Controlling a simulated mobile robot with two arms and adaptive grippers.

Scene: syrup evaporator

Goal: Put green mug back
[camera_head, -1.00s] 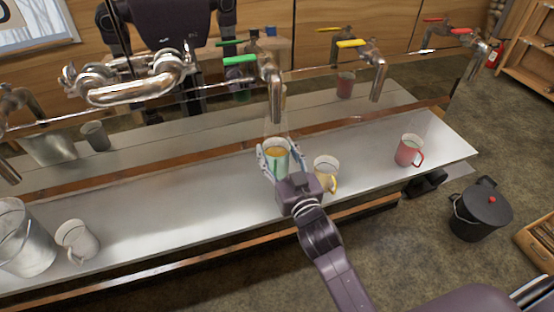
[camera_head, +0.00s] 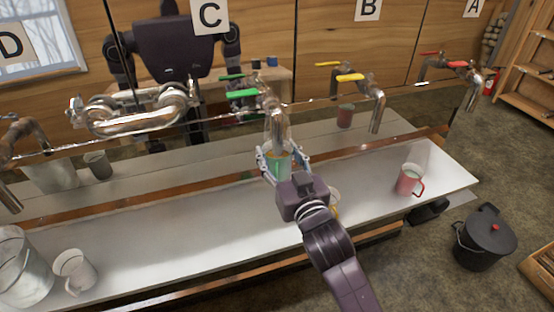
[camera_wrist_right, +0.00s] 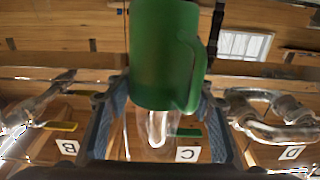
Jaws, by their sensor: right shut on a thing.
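The green mug (camera_head: 278,162) is between the fingers of my right gripper (camera_head: 283,165), directly below the spout of the green-handled tap (camera_head: 278,125). In the head view the spout end overlaps the mug's rim. The mug also shows large in the right wrist view (camera_wrist_right: 163,55), with its handle to the right and a blue-grey finger of my right gripper (camera_wrist_right: 165,115) on each side. The mug appears upright in the head view. Whether its base touches the counter is hidden by my gripper. My left gripper is not in view.
A yellow mug (camera_head: 336,204) is mostly hidden behind my right wrist. A red mug (camera_head: 409,181) stands farther right on the metal counter (camera_head: 190,225). A white mug (camera_head: 74,270) and metal bucket (camera_head: 22,270) stand at left. A black pot (camera_head: 485,238) stands beyond the counter's right end.

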